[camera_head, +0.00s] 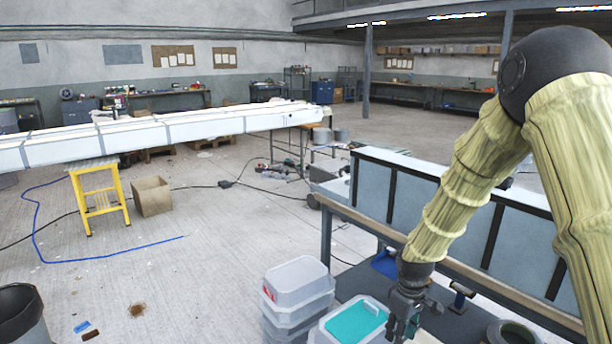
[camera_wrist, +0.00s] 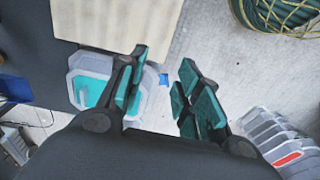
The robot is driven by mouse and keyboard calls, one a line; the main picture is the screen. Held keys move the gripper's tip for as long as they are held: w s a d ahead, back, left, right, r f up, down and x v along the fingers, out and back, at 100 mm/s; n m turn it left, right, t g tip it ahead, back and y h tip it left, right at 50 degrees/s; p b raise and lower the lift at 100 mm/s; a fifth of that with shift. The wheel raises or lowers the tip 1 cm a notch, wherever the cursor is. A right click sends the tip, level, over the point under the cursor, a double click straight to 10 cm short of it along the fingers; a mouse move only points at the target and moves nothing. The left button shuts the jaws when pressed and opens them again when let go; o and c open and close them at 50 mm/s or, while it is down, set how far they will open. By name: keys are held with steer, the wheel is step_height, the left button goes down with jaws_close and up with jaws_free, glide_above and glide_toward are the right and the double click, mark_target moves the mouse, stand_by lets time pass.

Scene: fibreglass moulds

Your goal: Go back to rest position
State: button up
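My gripper (camera_head: 405,315) hangs fingers-down at the end of my arm, beside a clear container holding teal material (camera_head: 354,323). In the wrist view the two teal-padded fingers of my gripper (camera_wrist: 158,92) stand apart with nothing between them. The teal container (camera_wrist: 82,92) shows there behind the left finger, which hides part of it. My arm reaches in from the right in a yellowish ribbed cover and is bent at a black joint. I cannot tell the gap between my gripper and the container in depth.
A stack of clear plastic boxes (camera_head: 296,284) stands left of the teal container. A long bench (camera_head: 350,215) with a blue-grey panelled mould (camera_head: 415,200) lies behind my arm. A dark bin (camera_head: 22,318), a yellow stool (camera_head: 98,200) and a cardboard box (camera_head: 151,197) stand left. Open floor lies between.

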steer(key=s+a+f+m+b, duration=0.1)
steer(key=s+a+f+m, duration=0.15)
steer(key=s+f, duration=1.45)
steer(key=s+f+m, duration=0.1)
steer(key=s+f, duration=0.2)
steer(key=s, duration=0.4)
steer(key=s+f+m+b, duration=0.1)
steer(key=s+f+m, duration=0.1)
steer(key=s+f, duration=0.2)
steer(key=s+f+m, duration=0.2)
steer(key=s+f, duration=0.2)
steer(key=s, duration=0.6)
steer(key=shift+s+d+f+b, duration=0.15)
steer(key=shift+s+d+b, duration=0.05)
steer(key=shift+s+b, duration=0.2)
